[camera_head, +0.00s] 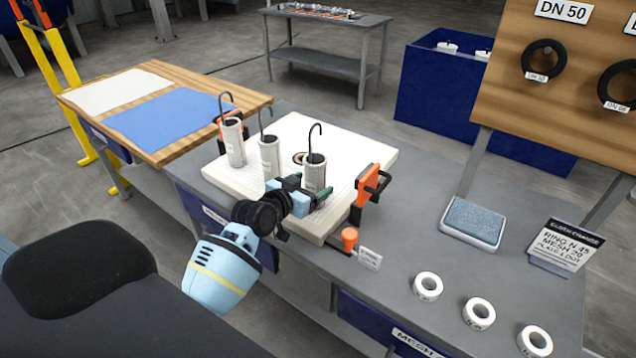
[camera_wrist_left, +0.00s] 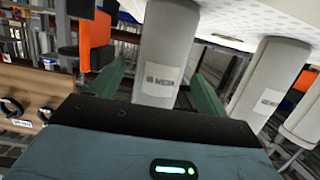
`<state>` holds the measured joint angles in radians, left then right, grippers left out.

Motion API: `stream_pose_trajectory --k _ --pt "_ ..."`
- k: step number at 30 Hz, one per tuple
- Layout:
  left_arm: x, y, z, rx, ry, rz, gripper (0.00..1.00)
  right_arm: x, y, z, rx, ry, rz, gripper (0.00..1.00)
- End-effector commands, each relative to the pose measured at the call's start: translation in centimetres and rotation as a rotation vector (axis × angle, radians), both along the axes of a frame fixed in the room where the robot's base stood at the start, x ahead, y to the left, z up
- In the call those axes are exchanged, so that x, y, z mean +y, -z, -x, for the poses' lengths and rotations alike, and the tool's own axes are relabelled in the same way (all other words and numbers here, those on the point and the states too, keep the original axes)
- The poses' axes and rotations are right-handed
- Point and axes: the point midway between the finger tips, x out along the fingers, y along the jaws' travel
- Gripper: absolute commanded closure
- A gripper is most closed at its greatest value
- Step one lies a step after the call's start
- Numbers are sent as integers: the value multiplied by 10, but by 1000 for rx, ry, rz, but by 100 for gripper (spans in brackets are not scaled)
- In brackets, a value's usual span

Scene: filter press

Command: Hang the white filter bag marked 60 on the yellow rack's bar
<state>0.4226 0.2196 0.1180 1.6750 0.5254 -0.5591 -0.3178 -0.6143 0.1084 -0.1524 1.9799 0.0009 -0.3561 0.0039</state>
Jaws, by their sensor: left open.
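Three white cylindrical filter bags with dark hooks stand on a white perforated plate (camera_head: 375,150) on the grey bench: left bag (camera_head: 234,146), middle bag (camera_head: 269,158), right bag (camera_head: 315,175). My left gripper (camera_head: 310,197) is open at the right bag. In the left wrist view its green fingers (camera_wrist_left: 160,90) lie on either side of that bag (camera_wrist_left: 168,40), with a gap at the right finger. The bag's label says something like MESH; its number is too blurred to read. The yellow rack (camera_head: 62,65) shows partly at the far left; its bar is not clear. My right gripper is not in view.
An orange clamp (camera_head: 368,185) stands at the plate's right edge. White rolls (camera_head: 428,286), a grey pad (camera_head: 472,222) and a sign (camera_head: 565,247) lie further right. A wooden table (camera_head: 170,78) with blue and white cloths stands at the left, towards the rack.

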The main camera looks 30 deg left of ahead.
Motion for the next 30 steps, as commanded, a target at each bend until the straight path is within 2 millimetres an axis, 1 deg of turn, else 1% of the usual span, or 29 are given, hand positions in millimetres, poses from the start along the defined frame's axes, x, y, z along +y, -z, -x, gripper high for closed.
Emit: stream_pose_trajectory --k 1,6,9,21,30 --pt "0 4 -5 4 0 0 24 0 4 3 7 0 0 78" --pt "-1 7 -17 3 0 1 24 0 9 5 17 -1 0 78" --pt "-2 7 -21 2 0 0 24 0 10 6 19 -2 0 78" --pt "-2 6 -24 1 0 0 24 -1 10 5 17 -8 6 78" --pt "-2 7 -24 1 0 0 63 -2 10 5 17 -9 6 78"
